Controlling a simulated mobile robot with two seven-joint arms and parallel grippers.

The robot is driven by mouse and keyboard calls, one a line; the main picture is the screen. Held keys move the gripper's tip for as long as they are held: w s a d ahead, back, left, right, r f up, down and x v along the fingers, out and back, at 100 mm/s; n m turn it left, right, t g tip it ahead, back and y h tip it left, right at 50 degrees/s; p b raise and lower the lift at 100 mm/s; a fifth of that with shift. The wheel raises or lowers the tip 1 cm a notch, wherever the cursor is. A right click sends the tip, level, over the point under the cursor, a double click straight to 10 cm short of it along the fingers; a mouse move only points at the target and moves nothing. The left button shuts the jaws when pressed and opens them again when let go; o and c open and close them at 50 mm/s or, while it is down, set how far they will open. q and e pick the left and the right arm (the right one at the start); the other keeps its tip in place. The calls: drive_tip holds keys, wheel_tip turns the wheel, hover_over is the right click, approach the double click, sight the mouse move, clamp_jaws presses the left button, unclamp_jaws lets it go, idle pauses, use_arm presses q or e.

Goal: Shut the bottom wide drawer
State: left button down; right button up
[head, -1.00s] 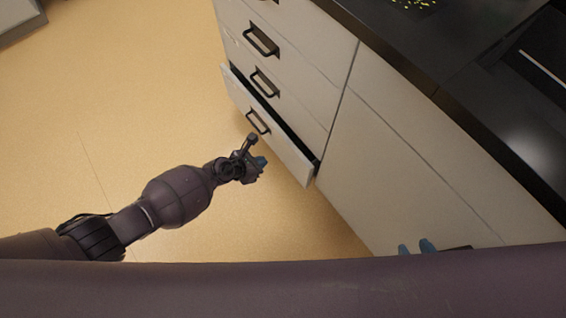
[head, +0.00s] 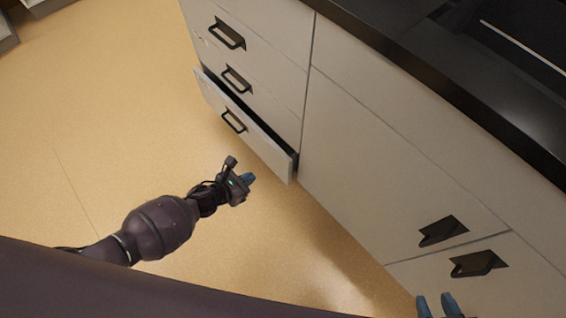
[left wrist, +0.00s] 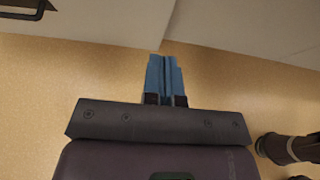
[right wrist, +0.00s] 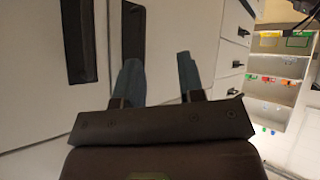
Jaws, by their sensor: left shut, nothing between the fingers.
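The bottom wide drawer (head: 262,141) is a pale front with a black bar handle (head: 234,121). It stands out from the cabinet in the head view, with a dark gap along its top. My left gripper (head: 249,179) is shut and empty, in front of the drawer's right part and apart from it. The left wrist view shows its blue fingers (left wrist: 165,72) together, with a pale front and a black handle (left wrist: 28,8) at the upper left. My right gripper (head: 436,304) is open, near the cabinet; its parted fingers (right wrist: 158,78) show in the right wrist view.
Two closed drawers with black handles (head: 227,34) (head: 236,79) are above the open one. Pale cabinet fronts with black handles (head: 443,231) lie to the right, under a dark countertop (head: 400,62). The tan floor (head: 100,120) left of the cabinet is clear.

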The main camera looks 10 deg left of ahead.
sight(284, 160)
use_arm(q)
drive_tip(key=b+x, duration=0.1)
drive_tip(key=x, duration=0.2)
drive_tip(key=b+x, duration=0.1)
drive_tip(key=x, duration=0.3)
drive_tip(key=b+x, duration=0.1)
drive_tip(key=x, duration=0.3)
drive_tip(key=shift+w+d+r+b, duration=0.2)
drive_tip(key=shift+r+b, duration=0.1)
drive_tip(key=shift+b, duration=0.1)
drive_tip(key=shift+w+d+r, duration=0.1)
drive_tip(key=shift+w+d, duration=0.4)
drive_tip(key=shift+w, duration=0.2)
use_arm(e)
drive_tip(key=shift+d+f+m+t, duration=0.25)
drive_tip(key=shift+d+m+t, duration=0.2)
drive_tip(key=shift+t, duration=0.45)
